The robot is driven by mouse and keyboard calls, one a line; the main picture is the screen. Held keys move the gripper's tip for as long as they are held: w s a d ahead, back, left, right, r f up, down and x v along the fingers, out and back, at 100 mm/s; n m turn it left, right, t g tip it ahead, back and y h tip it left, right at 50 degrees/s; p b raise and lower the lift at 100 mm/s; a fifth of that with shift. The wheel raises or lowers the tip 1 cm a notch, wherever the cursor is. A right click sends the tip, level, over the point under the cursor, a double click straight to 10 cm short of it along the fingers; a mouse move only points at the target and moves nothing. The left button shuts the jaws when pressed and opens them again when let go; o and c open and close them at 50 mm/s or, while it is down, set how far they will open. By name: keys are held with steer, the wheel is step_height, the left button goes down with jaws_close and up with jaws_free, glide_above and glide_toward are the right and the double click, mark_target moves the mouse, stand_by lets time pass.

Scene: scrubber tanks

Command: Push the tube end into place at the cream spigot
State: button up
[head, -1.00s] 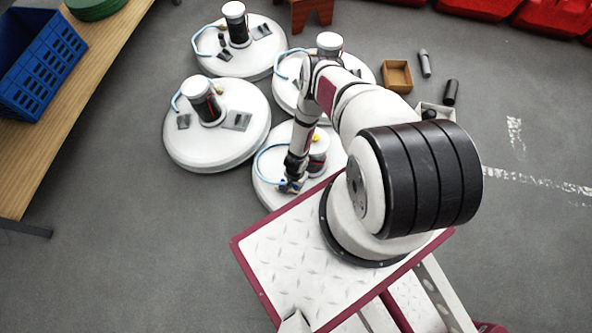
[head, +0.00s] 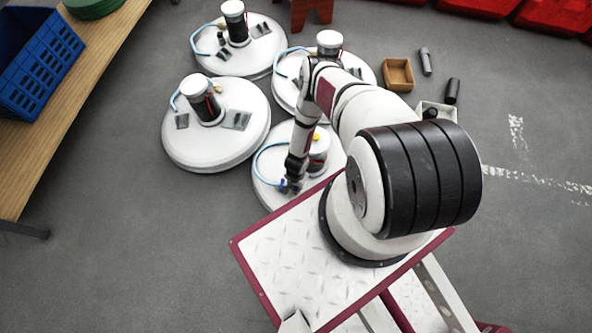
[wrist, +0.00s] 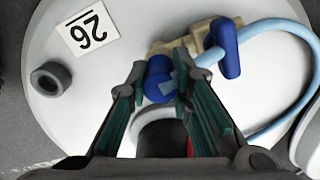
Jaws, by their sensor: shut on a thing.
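The pale blue tube (wrist: 265,25) loops in from the right. The cream spigot (wrist: 190,40) lies just beyond the fingertips, with a blue handle (wrist: 228,48) at its right. I cannot tell whether the tube end is seated, as the fingers and blue parts overlap it. In the head view my gripper (head: 289,186) is low over the nearest white tank (head: 268,187), where the tube (head: 257,160) also shows.
The tank top carries a "26" label (wrist: 87,33) and a grey ring-like part (wrist: 50,79). Other white tanks (head: 220,150) stand close behind and left. A cardboard box (head: 398,75) and dark cylinders lie on the floor at right. A wooden bench (head: 60,120) is at left.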

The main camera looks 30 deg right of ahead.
steer(key=shift+f+b, duration=0.35)
steer(key=shift+f, duration=0.1)
steer(key=o, duration=1.4)
steer(key=shift+r, duration=0.1)
steer(key=shift+r+p, duration=2.95)
steer(key=shift+r, duration=1.3)
